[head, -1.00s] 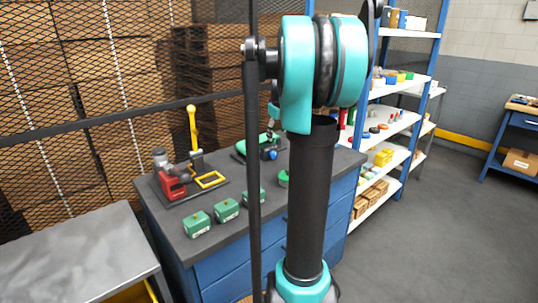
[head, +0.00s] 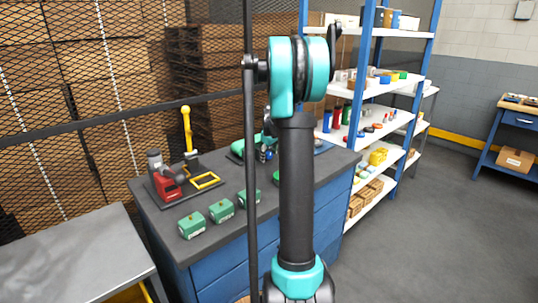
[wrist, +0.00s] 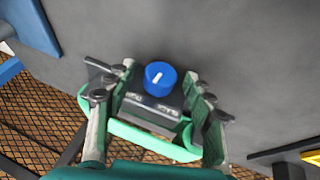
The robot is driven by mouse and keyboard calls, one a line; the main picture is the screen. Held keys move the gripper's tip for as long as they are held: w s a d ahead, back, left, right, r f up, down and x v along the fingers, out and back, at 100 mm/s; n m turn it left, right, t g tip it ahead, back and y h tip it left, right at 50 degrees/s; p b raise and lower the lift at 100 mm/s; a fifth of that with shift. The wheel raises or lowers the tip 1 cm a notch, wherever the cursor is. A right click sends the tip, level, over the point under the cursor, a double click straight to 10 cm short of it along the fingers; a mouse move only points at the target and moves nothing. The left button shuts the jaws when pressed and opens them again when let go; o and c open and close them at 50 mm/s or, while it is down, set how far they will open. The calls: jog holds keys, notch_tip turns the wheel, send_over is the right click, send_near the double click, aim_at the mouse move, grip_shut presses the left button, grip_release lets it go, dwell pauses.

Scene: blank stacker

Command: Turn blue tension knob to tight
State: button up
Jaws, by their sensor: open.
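The blue tension knob (wrist: 160,76) is round, with a white mark on its top face. It sits on a dark block with small markings, in front of a green curved body (wrist: 150,140). My gripper (wrist: 153,88) is open in the wrist view, one finger on each side of the knob, with visible gaps between. I cannot tell how far the fingertips are above it. In the head view the knob (head: 262,155) is small at the back of the dark workbench (head: 225,185), and my arm hides part of this area.
On the workbench, a red device with a yellow lever (head: 187,128) and a yellow frame (head: 206,181) stand to the left. Several green boxes (head: 221,210) line the front. A stocked shelf (head: 385,120) stands to the right, and a mesh fence (head: 80,90) in front of stacked boxes behind.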

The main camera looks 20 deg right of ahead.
jog(key=c, duration=1.2)
jog(key=shift+o, duration=0.2)
jog(key=y, duration=0.1)
jog(key=g+y, duration=0.1)
jog(key=y, duration=0.1)
jog(key=shift+w+d+m, duration=0.15)
jog(key=shift+d+m, duration=0.2)
jog(key=shift+m, duration=0.05)
jog(key=shift+d+m+g+y, duration=0.1)
jog(key=shift+m+g+y, duration=0.35)
jog(key=shift+y, duration=1.25)
jog(key=shift+g, duration=0.25)
jog(key=o, duration=1.2)
jog(key=shift+c, duration=0.2)
